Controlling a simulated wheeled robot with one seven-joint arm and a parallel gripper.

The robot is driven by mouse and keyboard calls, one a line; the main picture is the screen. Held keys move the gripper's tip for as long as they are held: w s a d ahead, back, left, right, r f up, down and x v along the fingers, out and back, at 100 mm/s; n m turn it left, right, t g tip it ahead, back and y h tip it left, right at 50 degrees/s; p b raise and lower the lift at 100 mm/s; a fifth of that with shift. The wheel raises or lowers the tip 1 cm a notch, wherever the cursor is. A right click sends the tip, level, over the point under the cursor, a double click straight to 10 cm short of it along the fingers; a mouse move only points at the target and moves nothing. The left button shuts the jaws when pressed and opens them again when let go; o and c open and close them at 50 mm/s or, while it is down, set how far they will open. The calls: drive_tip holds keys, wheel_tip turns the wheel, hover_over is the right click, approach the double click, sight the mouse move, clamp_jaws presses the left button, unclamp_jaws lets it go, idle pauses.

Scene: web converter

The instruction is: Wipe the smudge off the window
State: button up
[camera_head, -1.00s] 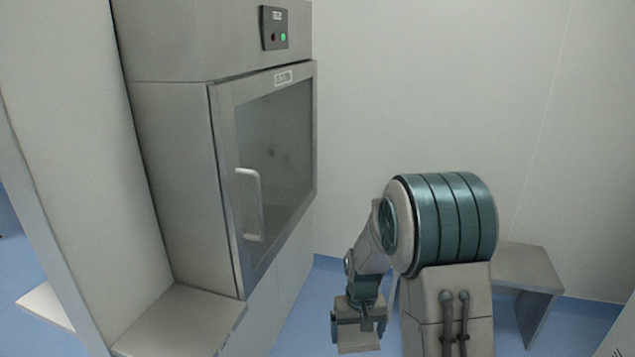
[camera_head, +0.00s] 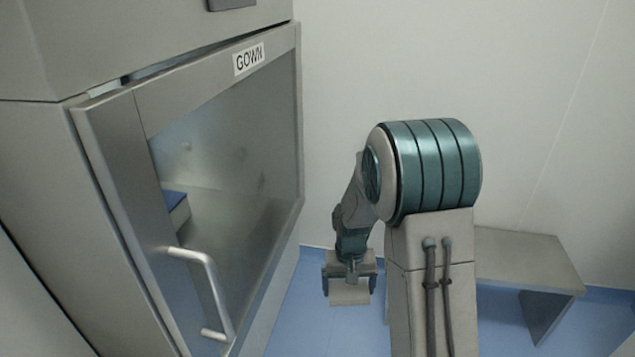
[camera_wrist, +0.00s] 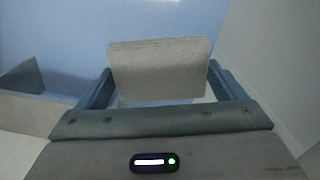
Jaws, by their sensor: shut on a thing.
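The window is the glass pane (camera_head: 235,190) in the steel cabinet door at left in the head view. Faint marks (camera_head: 186,147) show on or behind the glass. I cannot tell whether they are the smudge, reflections or things inside. My gripper (camera_head: 349,284) hangs low, right of the door and apart from it. It is shut on a grey-beige wiping pad (camera_head: 349,296), which also shows between the fingers in the wrist view (camera_wrist: 160,65). The pad faces the floor and touches nothing else that I can see.
A D-shaped door handle (camera_head: 212,290) sticks out at the door's lower left. A label reading GOWN (camera_head: 249,59) is on the top frame. A grey bench (camera_head: 530,258) stands by the wall at right. Blue floor (camera_head: 312,320) lies open between cabinet and arm.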

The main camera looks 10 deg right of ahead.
drive_tip(key=s+a+r+m+g+p, duration=0.35)
drive_tip(key=s+r+m, duration=0.2)
drive_tip(key=m, duration=0.35)
drive_tip(key=m+t+y+p, duration=0.5)
drive_tip(key=m+t+y, duration=0.5)
drive_tip(key=m+y, duration=0.9)
approach(260, 189)
drive_tip(key=shift+w+a+r+m+h+b, duration=0.15)
drive_tip(key=shift+a+r+m+h+b, duration=0.15)
drive_tip(key=shift+a, duration=0.35)
drive_tip(key=shift+w+a+r+m+h+b, duration=0.2)
drive_tip(key=shift+a+m+h, duration=0.15)
drive_tip(key=shift+a, duration=0.3)
drive_tip(key=shift+w+a+r+m+h+b, duration=0.1)
drive_tip(key=shift+a+r+m+h+b, duration=0.2)
drive_tip(key=shift+a, duration=0.35)
drive_tip(key=shift+w+a, duration=0.15)
drive_tip(key=shift+a, duration=0.3)
drive_tip(key=shift+w+a, duration=0.2)
drive_tip(key=shift+a, duration=0.4)
